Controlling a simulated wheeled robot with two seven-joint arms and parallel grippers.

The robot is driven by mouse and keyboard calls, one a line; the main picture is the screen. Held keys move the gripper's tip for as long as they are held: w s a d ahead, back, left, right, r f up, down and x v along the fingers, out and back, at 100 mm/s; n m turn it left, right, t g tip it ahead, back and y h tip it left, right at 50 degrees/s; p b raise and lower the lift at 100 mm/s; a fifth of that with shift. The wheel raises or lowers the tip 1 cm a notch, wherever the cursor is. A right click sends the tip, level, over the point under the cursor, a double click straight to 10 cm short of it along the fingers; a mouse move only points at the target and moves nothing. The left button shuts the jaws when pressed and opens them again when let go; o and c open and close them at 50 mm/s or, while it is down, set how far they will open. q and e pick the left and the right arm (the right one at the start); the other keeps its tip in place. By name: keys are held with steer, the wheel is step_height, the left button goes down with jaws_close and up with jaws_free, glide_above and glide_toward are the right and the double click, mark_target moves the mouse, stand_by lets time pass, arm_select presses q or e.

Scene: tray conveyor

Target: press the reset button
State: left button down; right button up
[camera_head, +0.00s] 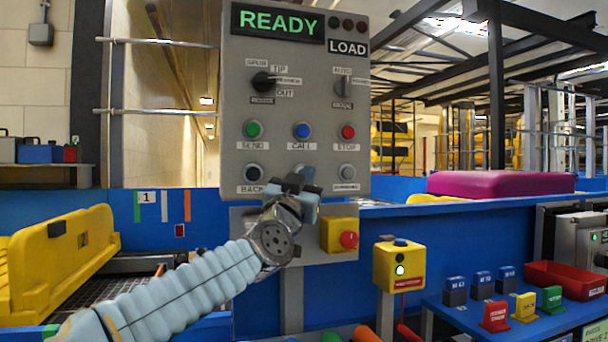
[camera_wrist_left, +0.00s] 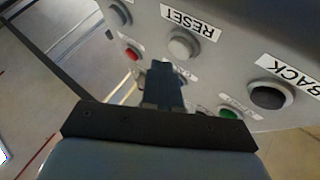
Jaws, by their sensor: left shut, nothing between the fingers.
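The left fingers are shut and empty. In the left wrist view the dark fingertips (camera_wrist_left: 162,66) are close to the reset button, pointing at the panel. I cannot tell whether they touch it. My right gripper is not in view.
Green SEND (camera_head: 253,129), blue CALL (camera_head: 302,130) and red STOP (camera_head: 348,132) buttons sit just above. A yellow box with a red button (camera_head: 348,239) is below right. The panel display (camera_head: 277,22) reads READY. A yellow tray (camera_head: 60,250) stands left.

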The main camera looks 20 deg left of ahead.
arm_select(q)
steer(key=s+d, duration=0.1)
steer(key=s, duration=0.1)
steer(key=s+d+p, duration=0.1)
steer(key=s, duration=0.1)
steer(key=shift+d, duration=0.4)
stand_by(0.5)
